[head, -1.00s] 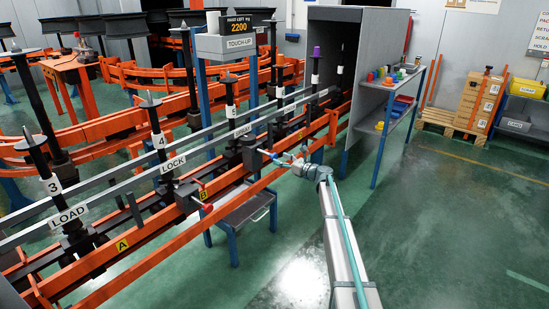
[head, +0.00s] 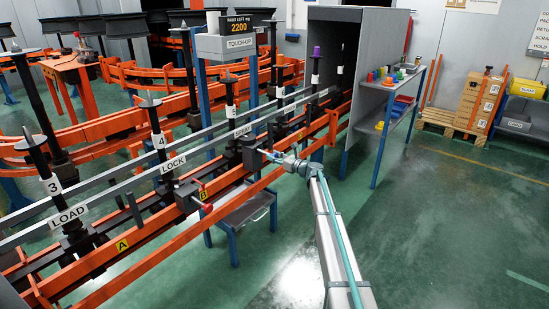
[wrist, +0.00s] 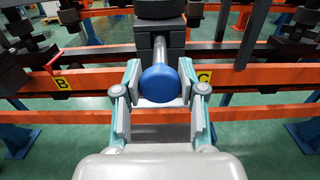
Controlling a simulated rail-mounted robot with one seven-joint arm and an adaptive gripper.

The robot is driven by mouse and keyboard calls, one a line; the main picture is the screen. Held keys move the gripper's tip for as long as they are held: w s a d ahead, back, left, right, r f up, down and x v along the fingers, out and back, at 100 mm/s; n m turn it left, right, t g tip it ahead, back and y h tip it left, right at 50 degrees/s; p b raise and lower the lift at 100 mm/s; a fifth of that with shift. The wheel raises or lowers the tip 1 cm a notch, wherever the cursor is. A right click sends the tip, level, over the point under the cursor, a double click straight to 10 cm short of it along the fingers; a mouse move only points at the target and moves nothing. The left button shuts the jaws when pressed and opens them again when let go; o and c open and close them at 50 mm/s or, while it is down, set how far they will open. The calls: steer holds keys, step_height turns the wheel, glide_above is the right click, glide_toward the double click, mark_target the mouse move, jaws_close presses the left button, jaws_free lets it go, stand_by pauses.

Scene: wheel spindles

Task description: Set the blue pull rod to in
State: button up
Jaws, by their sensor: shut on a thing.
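The blue pull rod ends in a round blue knob (wrist: 163,86) in the middle of the wrist view. Its short grey shaft (wrist: 160,50) runs from the knob into a dark block (wrist: 160,32) on the orange rail. My gripper (wrist: 162,92) is shut on the knob, with one finger on each side of it. In the head view my gripper (head: 276,156) is beside the dark spindle base (head: 250,153), at the near side of the line. The knob is small there and mostly hidden by the fingers.
Orange rails run beside the knob, with yellow label B (wrist: 61,84) to its left and label C (wrist: 204,77) to its right. A red-knobbed lever (head: 207,208) stands out nearer the camera. A blue-legged table (head: 240,211) is below. Open green floor lies to the right.

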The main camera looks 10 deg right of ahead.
steer(key=shift+w+a, duration=0.1)
jaws_close()
steer(key=x, duration=0.3)
steer(key=shift+w, duration=0.1)
steer(key=shift+r, duration=0.1)
steer(key=o, duration=1.1)
jaws_free()
steer(key=shift+a, duration=0.15)
steer(key=shift+o, duration=0.3)
steer(key=v, duration=1.2)
